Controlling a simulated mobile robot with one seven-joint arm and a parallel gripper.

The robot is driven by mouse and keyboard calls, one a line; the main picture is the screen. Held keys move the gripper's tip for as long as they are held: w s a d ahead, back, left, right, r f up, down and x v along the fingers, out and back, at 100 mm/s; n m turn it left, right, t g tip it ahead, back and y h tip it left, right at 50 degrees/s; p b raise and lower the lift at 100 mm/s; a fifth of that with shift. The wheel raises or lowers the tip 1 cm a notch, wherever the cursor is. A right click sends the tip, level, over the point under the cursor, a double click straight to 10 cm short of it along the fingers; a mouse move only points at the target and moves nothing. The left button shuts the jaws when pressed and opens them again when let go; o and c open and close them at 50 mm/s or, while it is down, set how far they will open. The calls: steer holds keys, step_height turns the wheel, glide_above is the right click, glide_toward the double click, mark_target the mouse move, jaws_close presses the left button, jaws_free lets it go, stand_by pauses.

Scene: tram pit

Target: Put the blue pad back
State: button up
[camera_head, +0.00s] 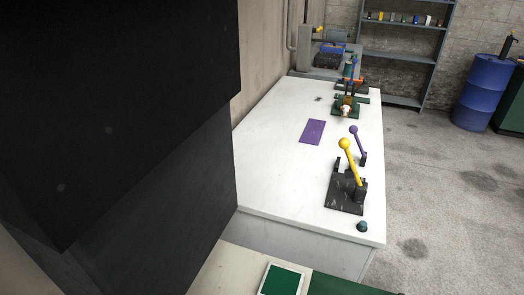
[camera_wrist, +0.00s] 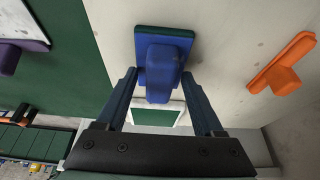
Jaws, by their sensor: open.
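The blue pad (camera_wrist: 164,38) is at the top middle of the wrist view, a flat plate with a raised block-like grip. It appears to lie against a pale, stained surface. My gripper (camera_wrist: 158,74) is open. Its two fingers stand on either side of the blue grip, with a narrow gap visible at each side. Beyond the grip, a green square with a white border (camera_wrist: 155,117) shows partly between the fingers. A similar white-bordered green square (camera_head: 281,279) is at the bottom of the head view. I cannot make out the blue pad or my gripper in the head view.
An orange pad (camera_wrist: 282,66) is right of the blue one, and a purple one (camera_wrist: 22,42) is left. A white bench (camera_head: 275,150) holds a purple sheet (camera_head: 312,132) and a yellow-knobbed lever (camera_head: 351,163). A large dark block hides the head view's left side. Floor at right is open.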

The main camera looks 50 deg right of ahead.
steer(key=shift+s+v, duration=0.2)
steer(key=shift+v, duration=1.65)
steer(key=shift+s+v, duration=0.2)
steer(key=shift+v, duration=1.65)
